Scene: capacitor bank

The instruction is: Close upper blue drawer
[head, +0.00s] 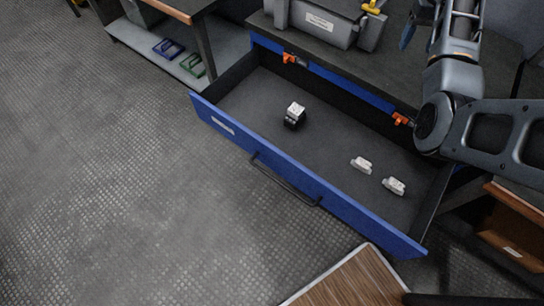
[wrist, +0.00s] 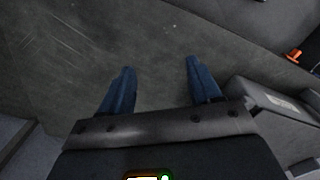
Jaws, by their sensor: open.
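The upper blue drawer (head: 300,181) stands pulled far out from the bench in the head view. Its blue front has a white label at the left and a dark bar handle (head: 285,181) in the middle. Inside lie a black-and-white block (head: 295,115) and two small white parts (head: 361,165) (head: 394,186). My gripper (wrist: 155,82) shows in the wrist view with its two blue fingers apart and nothing between them, over a dark grey surface. In the head view only a blue finger shows at the top right, above the bench top and away from the drawer front.
A grey case (head: 318,22) with a yellow part stands on the bench top (head: 385,70) behind the drawer. Orange clips (head: 290,58) sit at the drawer's back edge. A lower shelf (head: 150,42) holds blue and green frames. The floor (head: 110,200) before the drawer is clear at the left.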

